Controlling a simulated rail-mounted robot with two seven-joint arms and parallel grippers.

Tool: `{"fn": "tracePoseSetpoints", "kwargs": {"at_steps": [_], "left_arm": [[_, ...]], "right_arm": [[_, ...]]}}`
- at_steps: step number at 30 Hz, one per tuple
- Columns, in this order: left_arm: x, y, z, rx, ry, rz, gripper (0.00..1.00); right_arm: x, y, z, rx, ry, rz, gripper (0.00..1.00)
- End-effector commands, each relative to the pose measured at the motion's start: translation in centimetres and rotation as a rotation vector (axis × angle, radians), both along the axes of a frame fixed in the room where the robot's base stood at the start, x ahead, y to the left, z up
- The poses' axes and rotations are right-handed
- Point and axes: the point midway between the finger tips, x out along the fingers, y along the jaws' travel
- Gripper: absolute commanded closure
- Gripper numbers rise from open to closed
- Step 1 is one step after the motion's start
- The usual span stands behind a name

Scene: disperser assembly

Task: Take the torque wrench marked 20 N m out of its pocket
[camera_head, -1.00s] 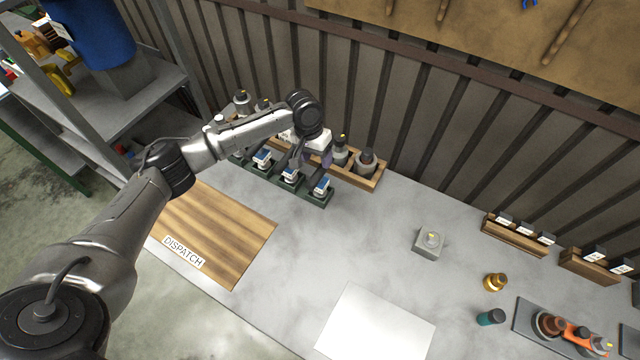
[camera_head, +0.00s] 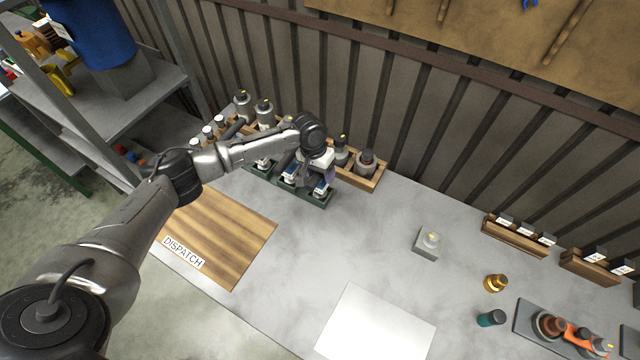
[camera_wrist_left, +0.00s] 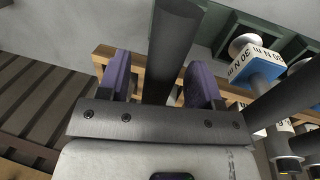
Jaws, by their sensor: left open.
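The wrenches stand in a green rack (camera_head: 317,201) by the back wall. My left gripper (camera_head: 318,176) is over the rack's right end. In the left wrist view its two purple fingers (camera_wrist_left: 159,72) are open, one on each side of a dark upright handle (camera_wrist_left: 171,45). I cannot tell whether they touch it, and that wrench's marking is hidden. Just right of it is a wrench with a blue and white label reading 30 N m (camera_wrist_left: 257,67). A second labelled wrench is partly cut off at the right edge. I cannot read 20 N m anywhere. My right gripper is not in view.
Behind the rack, a wooden holder (camera_head: 374,183) carries grey tools close to my gripper. A striped DISPATCH board (camera_head: 235,240) lies front left. A grey block (camera_head: 427,244) and a white sheet (camera_head: 375,328) lie to the right, with clear bench between.

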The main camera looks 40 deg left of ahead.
Motion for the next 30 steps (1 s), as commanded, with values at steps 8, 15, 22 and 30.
{"fn": "tracePoseSetpoints", "kwargs": {"at_steps": [8,15,22,30], "left_arm": [[0.0,0.0,0.03,0.0,0.0,0.0,0.66],[0.01,0.01,0.05,0.0,0.0,0.0,0.89],[0.08,0.01,0.19,-0.001,-0.003,0.001,1.0],[0.09,0.01,0.36,-0.001,-0.003,0.001,1.0]], "right_arm": [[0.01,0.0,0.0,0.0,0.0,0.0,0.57],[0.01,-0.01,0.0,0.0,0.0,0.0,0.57],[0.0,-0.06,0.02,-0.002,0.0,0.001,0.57],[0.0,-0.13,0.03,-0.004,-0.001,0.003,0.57]]}}
